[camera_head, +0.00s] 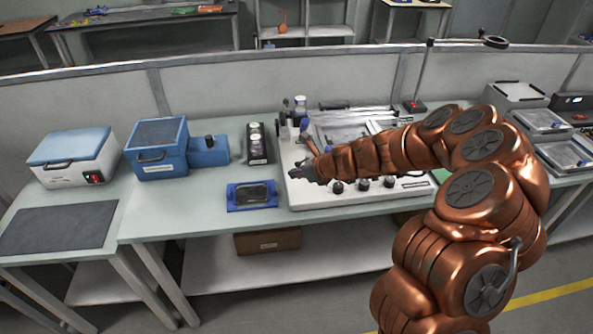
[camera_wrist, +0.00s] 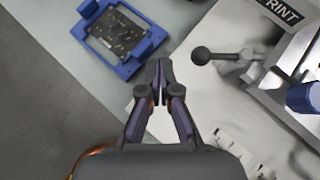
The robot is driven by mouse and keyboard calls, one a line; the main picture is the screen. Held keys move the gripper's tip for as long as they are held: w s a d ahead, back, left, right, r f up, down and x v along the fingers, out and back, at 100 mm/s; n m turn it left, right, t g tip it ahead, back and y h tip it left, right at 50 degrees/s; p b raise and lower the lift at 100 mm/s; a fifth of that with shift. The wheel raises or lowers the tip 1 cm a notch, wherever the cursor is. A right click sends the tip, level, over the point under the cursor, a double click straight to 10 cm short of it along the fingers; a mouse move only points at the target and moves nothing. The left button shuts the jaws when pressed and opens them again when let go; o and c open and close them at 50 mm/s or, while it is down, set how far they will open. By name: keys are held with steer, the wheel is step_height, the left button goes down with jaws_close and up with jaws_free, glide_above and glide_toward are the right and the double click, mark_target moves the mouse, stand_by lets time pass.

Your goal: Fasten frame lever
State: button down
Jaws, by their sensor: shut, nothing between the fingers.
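A lever with a black ball knob (camera_wrist: 203,55) sticks out from a grey clamp on the printer, right of my gripper in the wrist view. My gripper (camera_wrist: 159,72) is shut and empty, its fingertips apart from the knob, to its left. In the head view my gripper (camera_head: 300,172) is over the left front part of the white printer (camera_head: 307,203). The printer's base also shows in the wrist view (camera_wrist: 205,105). My arm hides part of the printer, and I cannot make out the lever in the head view.
A blue fixture (camera_head: 252,195) with a dark circuit board lies left of the printer; it also shows in the wrist view (camera_wrist: 78,31). A black device (camera_head: 257,143) and a blue box (camera_head: 160,170) stand farther left. Blue-capped bottles stand at the printer's left back. The table's front edge is near.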

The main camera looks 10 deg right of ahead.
steer(key=s+r+b, duration=0.1)
steer(key=s+r, duration=0.4)
steer(key=s, duration=0.1)
steer(key=shift+s, duration=0.2)
steer(key=shift+a+r, duration=0.1)
steer(key=s+a+r+n+g, duration=0.3)
steer(key=s+a+n, duration=0.1)
steer(key=s+n, duration=0.45)
steer(key=s+a+r+n+g, duration=0.2)
steer(key=s+a+r+n, duration=0.15)
steer(key=s+n, duration=0.55)
steer(key=s+d+n+g+h, duration=0.2)
steer(key=s+d+n, duration=0.3)
steer(key=s, duration=0.6)
steer(key=s+d+n+g+h, duration=0.2)
steer(key=s+d+n+h, duration=0.2)
steer(key=s+d, duration=0.5)
steer(key=s+n, duration=0.1)
steer(key=s, duration=0.1)
steer(key=shift+s+d+f+h, duration=0.15)
steer(key=shift+s+d+h, duration=0.1)
steer(key=shift+s+h, duration=0.05)
